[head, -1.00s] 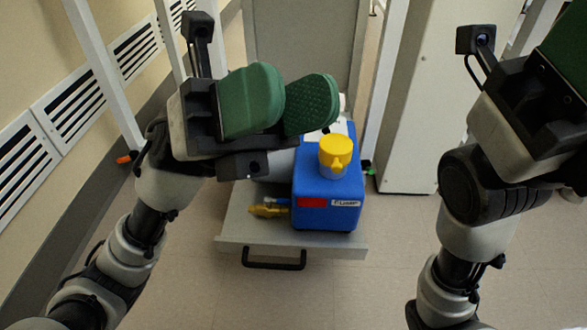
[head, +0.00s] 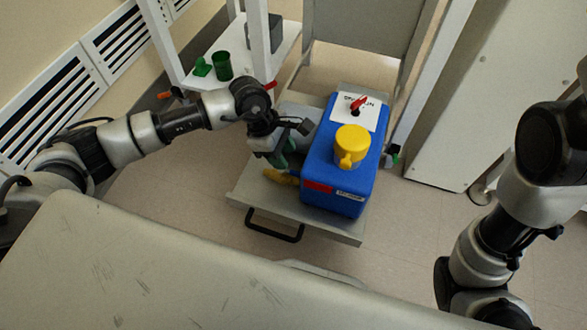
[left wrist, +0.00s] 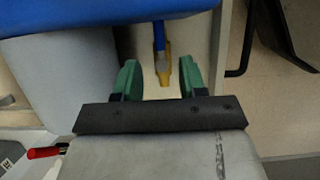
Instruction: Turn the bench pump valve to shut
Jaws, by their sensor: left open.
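The bench pump (head: 318,170) is a blue box with a yellow cap (head: 351,145) on top and a red label on its front. A brass-yellow valve fitting (head: 281,177) sticks out of its left side; in the left wrist view the yellow fitting (left wrist: 162,72) and a blue piece (left wrist: 159,38) lie ahead, between the fingers' lines. My left gripper (head: 283,156) is at the pump's left side, beside the fitting, partly hidden by its own wrist. Its green fingers (left wrist: 160,80) are open with a gap between them, and I see no contact. My right gripper is out of view.
The pump stands on a grey shelf (head: 240,195) with a black handle (head: 273,226). A red lever (head: 359,102) sits on a white plate on the pump. A green cup (head: 222,66) stands on a white shelf behind. A grey cabinet (head: 470,100) is on the right.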

